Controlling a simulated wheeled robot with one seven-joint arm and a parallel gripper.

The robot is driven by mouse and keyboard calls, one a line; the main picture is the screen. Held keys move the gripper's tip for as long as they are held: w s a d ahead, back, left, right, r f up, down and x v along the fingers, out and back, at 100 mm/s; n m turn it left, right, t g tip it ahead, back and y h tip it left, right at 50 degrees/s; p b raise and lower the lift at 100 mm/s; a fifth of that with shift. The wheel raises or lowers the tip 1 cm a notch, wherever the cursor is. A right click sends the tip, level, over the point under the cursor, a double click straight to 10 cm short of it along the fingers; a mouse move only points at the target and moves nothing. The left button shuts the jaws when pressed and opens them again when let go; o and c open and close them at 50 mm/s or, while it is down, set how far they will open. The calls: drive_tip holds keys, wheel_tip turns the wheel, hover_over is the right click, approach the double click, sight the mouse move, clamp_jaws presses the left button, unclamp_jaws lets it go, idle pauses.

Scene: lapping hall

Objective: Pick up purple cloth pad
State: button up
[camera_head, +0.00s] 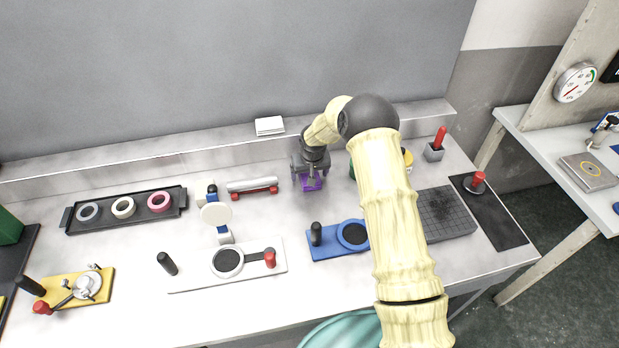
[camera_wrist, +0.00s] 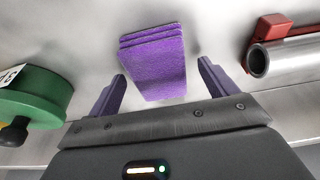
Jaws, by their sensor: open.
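The purple cloth pad (camera_wrist: 155,68) lies on the bench and looks like a small stack of layers in the wrist view. In the head view, the purple pad (camera_head: 312,184) shows partly beneath my gripper, which hides some of it. My gripper (camera_wrist: 160,85) is open, its two fingers on either side of the pad's near end in the wrist view. I see nothing held between them. In the head view, my gripper (camera_head: 308,180) points down at the back middle of the bench. Whether the fingers touch the pad, I cannot tell.
A metal tube on a red cradle (camera_wrist: 262,58) is close on one side in the wrist view, a green round container (camera_wrist: 38,95) on the other. A black tray of rings (camera_head: 124,220), a white plate fixture (camera_head: 190,279) and a blue fixture (camera_head: 327,254) stand on the bench.

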drive_tip(key=c, duration=1.1)
drive_tip(key=shift+r, duration=0.15)
drive_tip(key=shift+r+p, duration=0.3)
drive_tip(key=shift+p, duration=0.1)
wheel_tip(320, 180, up, 10)
drive_tip(key=shift+f+b, duration=0.2)
drive_tip(key=shift+b, duration=0.85)
